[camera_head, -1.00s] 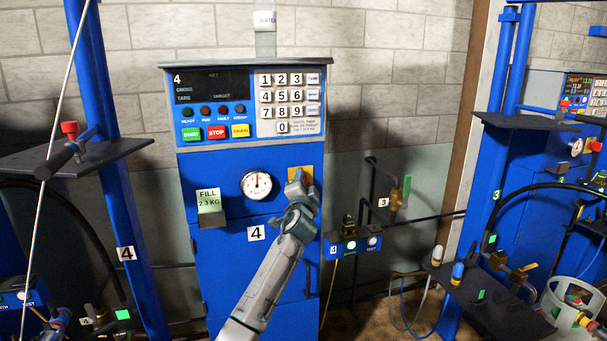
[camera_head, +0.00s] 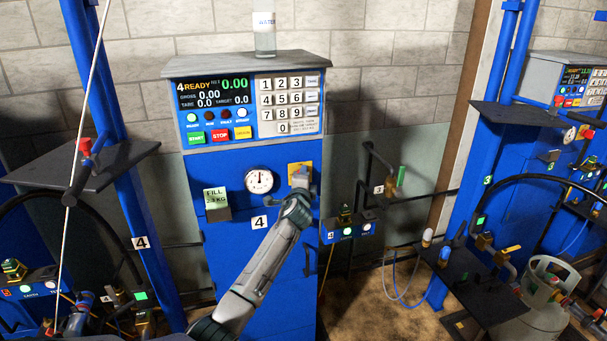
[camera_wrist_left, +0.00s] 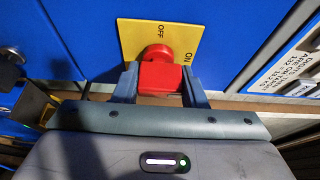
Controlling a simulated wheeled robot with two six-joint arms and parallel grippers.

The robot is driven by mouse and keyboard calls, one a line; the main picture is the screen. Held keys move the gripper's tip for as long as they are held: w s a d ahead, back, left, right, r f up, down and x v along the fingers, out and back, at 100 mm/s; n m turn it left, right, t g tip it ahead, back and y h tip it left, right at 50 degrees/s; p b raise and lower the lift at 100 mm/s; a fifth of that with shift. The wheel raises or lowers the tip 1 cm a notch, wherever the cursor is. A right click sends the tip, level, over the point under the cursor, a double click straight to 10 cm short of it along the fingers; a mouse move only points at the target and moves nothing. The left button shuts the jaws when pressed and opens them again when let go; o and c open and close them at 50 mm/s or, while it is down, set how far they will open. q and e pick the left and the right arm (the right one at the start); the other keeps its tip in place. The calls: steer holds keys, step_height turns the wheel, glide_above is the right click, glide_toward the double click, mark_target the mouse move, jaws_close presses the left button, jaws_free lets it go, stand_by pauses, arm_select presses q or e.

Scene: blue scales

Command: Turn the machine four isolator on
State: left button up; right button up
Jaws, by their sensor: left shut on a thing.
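Machine four is the blue cabinet (camera_head: 265,275) with a "4" label and a keypad. Its display (camera_head: 213,93) is lit and reads "4 READY" with green and white figures. The isolator has a yellow plate (camera_head: 293,167) right of the round gauge. In the left wrist view the plate (camera_wrist_left: 190,40) is marked OFF and ON, and the red handle (camera_wrist_left: 160,76) is at its middle. My left gripper (camera_wrist_left: 160,82) is shut on the red handle, one finger on each side. In the head view my gripper (camera_head: 299,181) hides most of the isolator. My right gripper is not in view.
A water container (camera_head: 265,35) stands on the cabinet. Another blue machine (camera_head: 567,150) stands at the right.

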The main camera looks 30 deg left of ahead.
arm_select(q)
steer(key=shift+f, duration=0.15)
steer(key=o, duration=1)
steer(key=shift+s, duration=0.1)
steer(key=b+v, duration=0.3)
steer(key=v, duration=0.7)
steer(key=shift+s+d, duration=0.2)
steer(key=shift+s, duration=0.1)
